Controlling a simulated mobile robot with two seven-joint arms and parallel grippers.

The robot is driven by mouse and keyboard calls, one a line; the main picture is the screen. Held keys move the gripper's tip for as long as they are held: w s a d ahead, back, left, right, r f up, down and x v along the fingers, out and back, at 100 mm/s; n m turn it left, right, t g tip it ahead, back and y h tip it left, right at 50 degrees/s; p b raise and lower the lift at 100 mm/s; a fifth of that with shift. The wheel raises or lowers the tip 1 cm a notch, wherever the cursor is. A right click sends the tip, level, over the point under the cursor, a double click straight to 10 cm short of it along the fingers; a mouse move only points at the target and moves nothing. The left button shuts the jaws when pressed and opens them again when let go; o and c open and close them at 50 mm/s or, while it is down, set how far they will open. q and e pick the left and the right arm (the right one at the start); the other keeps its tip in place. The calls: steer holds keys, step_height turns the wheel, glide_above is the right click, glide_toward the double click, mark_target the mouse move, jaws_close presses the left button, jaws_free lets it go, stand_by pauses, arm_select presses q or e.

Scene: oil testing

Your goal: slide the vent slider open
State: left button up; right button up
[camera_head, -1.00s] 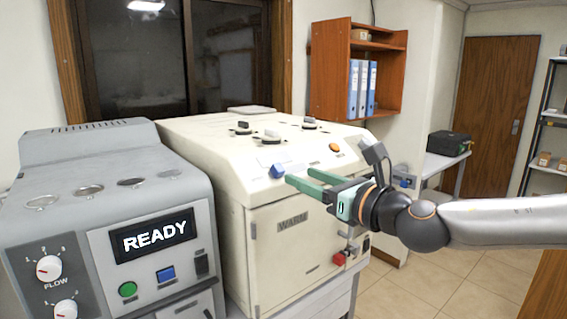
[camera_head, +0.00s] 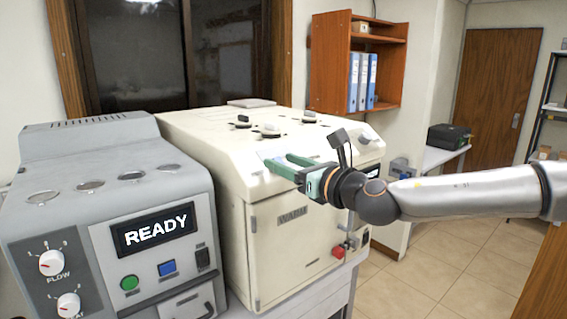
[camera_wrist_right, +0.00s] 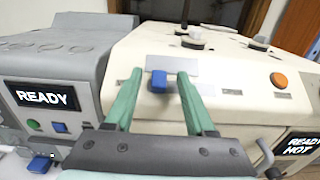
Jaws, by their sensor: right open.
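The vent slider appears to be the small blue knob (camera_wrist_right: 158,80) on a pale plate on the cream machine's sloped upper front. In the right wrist view it stands between the two green fingertips of my right gripper (camera_wrist_right: 157,76), with a gap on each side. The fingers are open. In the head view my right gripper (camera_head: 280,162) reaches in from the right over the same spot and hides the knob. I cannot tell how deep the knob sits between the fingers. My left gripper is not in view.
The cream machine (camera_head: 281,238) has dark knobs (camera_head: 268,131) on top and a red part (camera_head: 338,252) at lower right. A grey machine (camera_head: 55,215) with a READY display (camera_head: 152,229) stands close on the left. A wooden wall shelf (camera_head: 328,62) hangs behind.

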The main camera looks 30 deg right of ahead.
steer(key=shift+w+a, duration=0.1)
steer(key=shift+w, duration=0.2)
jaws_close()
stand_by(0.5)
stand_by(1.0)
